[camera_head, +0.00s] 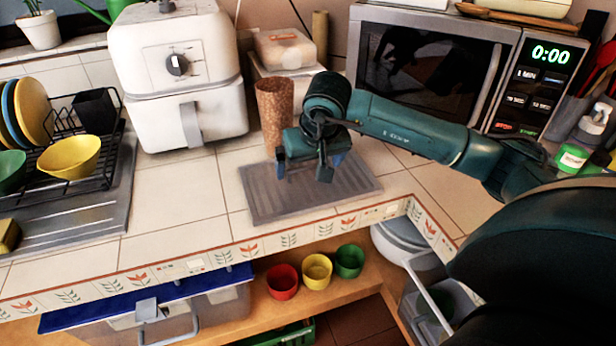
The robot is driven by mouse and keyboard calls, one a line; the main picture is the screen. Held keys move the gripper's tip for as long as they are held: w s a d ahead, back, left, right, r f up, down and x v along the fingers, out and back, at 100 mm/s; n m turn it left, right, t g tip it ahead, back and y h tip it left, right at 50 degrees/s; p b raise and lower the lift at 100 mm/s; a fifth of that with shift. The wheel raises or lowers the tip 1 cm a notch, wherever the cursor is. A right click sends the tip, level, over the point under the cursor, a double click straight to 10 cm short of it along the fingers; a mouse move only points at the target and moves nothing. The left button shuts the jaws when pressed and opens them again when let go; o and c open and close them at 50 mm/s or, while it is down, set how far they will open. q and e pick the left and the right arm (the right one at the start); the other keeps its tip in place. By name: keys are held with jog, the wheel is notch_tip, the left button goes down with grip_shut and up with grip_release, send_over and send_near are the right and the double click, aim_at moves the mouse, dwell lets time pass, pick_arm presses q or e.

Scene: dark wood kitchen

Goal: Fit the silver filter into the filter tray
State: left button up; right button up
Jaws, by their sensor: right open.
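A flat grey rectangular piece with ridges (268,198) lies on the tiled counter near its front edge. I cannot tell whether it is the silver filter, the filter tray, or one in the other. No second such piece can be made out. My right gripper (303,171) points down over the back middle part of the grey piece, fingers apart, with nothing seen between them. It hides some of that part, and I cannot tell if the fingertips touch it. My left gripper is out of view.
A brown cup (274,108) stands close behind the gripper. A white air fryer (178,85) is at the back left, a microwave (430,65) at the back right. A dish rack (100,165) fills the left. Counter between rack and grey piece is clear.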

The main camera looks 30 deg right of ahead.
jog(key=shift+w+f, duration=0.25)
jog(key=shift+f, duration=0.35)
jog(key=shift+c, duration=0.6)
jog(key=shift+r, duration=0.1)
jog(key=c, duration=1)
jog(key=shift+r, duration=0.1)
